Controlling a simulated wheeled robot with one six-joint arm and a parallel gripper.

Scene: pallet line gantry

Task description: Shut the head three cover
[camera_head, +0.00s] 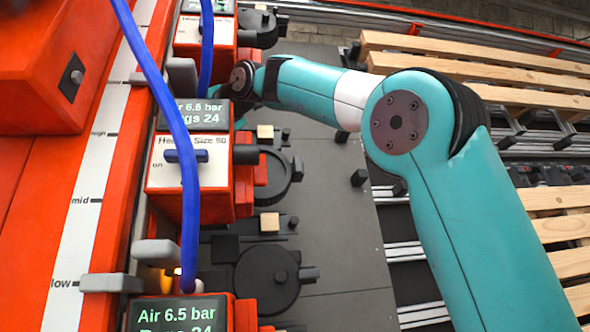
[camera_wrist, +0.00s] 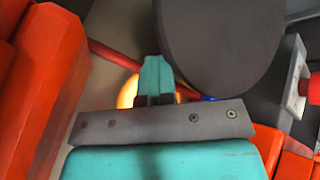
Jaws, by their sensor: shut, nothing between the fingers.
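My gripper (camera_wrist: 157,72) is shut and empty in the wrist view, its teal fingertips together beside the edge of a large dark round disc (camera_wrist: 222,40). I cannot tell whether they touch. This disc may be the head three cover; no number is readable on it. In the head view my arm reaches to the upper left, and its fingers are hidden behind the middle head's display (camera_head: 203,115). Dark round parts sit to the right of the heads: one by the middle head (camera_head: 268,180), one lower down (camera_head: 268,278) and one at the top (camera_head: 258,26).
Red heads with displays stand in a column at left, with blue hoses (camera_head: 188,190) in front. A glowing orange lamp (camera_wrist: 127,92) is behind my fingers in the wrist view. Wooden pallets (camera_head: 450,55) lie at right. The grey plate (camera_head: 335,225) between has clear room.

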